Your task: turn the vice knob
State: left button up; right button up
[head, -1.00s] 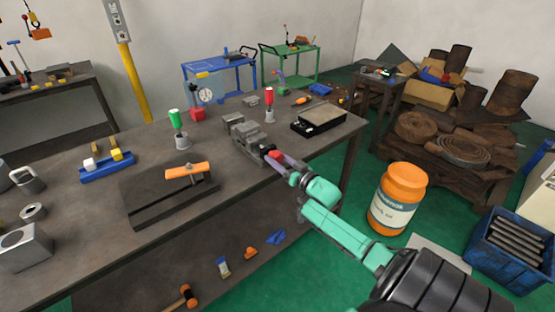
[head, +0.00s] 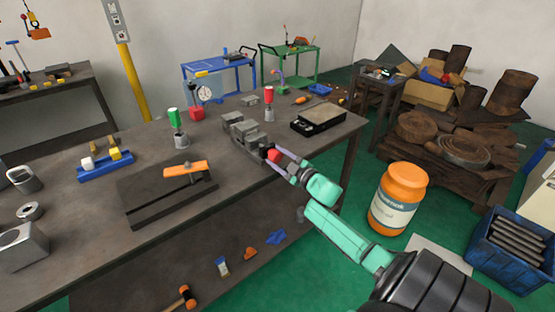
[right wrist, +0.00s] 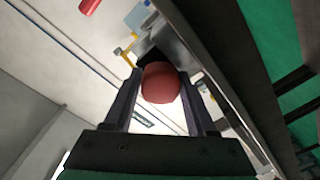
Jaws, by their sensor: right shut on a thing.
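The grey vice (head: 243,134) stands near the right edge of the workbench (head: 75,205). Its red knob (head: 272,155) is at the near end, facing my right arm. My right gripper (head: 279,159) is at the knob, with one finger on each side, shut on it. In the right wrist view the rounded red knob (right wrist: 160,82) sits between the two dark fingers of the gripper (right wrist: 159,90). The contact faces are partly hidden. My left gripper is not in view.
Behind the vice stand a red-topped post (head: 269,104) and a green-topped post (head: 177,128). A black box with a grey top (head: 319,119) lies to its right. A dark plate with an orange-handled tool (head: 185,169) lies to its left. An orange jar (head: 398,198) stands near my right arm.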

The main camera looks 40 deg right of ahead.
jog(key=n+b, duration=0.1)
jog(key=n, duration=0.3)
jog(key=shift+f+b, duration=0.1)
jog(key=shift+b, duration=0.2)
jog(key=n+b, duration=0.2)
jog(key=n, duration=0.3)
jog(key=n+b, duration=0.3)
jog(key=n, duration=0.2)
jog(key=shift+h, duration=0.4)
jog(key=shift+a+n+b, duration=0.1)
jog(key=shift+n+b, duration=1.15)
jog(key=shift+n, duration=1.05)
jog(key=o, duration=1.4)
